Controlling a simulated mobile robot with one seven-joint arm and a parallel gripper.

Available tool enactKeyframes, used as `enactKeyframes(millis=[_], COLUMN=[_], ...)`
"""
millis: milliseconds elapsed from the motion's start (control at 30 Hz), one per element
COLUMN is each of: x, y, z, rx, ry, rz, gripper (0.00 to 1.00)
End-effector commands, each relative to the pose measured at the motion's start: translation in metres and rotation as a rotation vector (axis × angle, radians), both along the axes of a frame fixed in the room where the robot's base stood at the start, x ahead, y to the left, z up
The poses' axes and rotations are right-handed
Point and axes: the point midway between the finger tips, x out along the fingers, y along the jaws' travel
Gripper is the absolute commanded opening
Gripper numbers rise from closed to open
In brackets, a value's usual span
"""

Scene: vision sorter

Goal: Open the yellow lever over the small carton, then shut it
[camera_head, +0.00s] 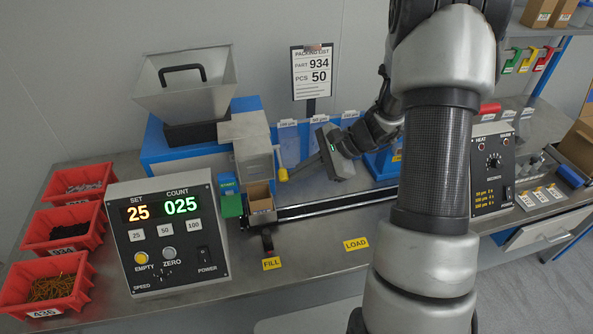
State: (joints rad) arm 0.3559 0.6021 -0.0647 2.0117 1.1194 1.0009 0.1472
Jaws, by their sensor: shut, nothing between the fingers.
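The yellow lever (281,162) hangs at the right side of the grey chute box, pointing down. The small open carton (263,212) stands below the chute at the near end of a dark rail, next to a green block. My gripper (294,174) reaches in from the right, with its fingers pointing left at the lever's lower end. The fingers are shut with nothing seen between them. At this size I cannot tell whether they touch the lever.
A control box (170,238) reads SET 25 and COUNT 025. Red bins (58,283) stand at left, a hopper (186,90) behind. The rail (335,204) runs right past the FILL and LOAD labels. A heat unit (491,168) stands at right. My arm hides the centre right.

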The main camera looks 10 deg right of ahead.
Motion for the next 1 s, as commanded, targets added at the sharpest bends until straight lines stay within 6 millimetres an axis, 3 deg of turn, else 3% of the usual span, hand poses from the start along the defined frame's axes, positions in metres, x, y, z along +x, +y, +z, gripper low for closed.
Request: enactKeyframes(millis=[467, 1000], x=[-0.006, -0.003], y=[0.001, 0.001], z=[0.032, 0.059], rx=[-0.002, 0.002], ry=[0.309, 0.298], rz=[0.005, 0.001], gripper=[0.00, 0.00])
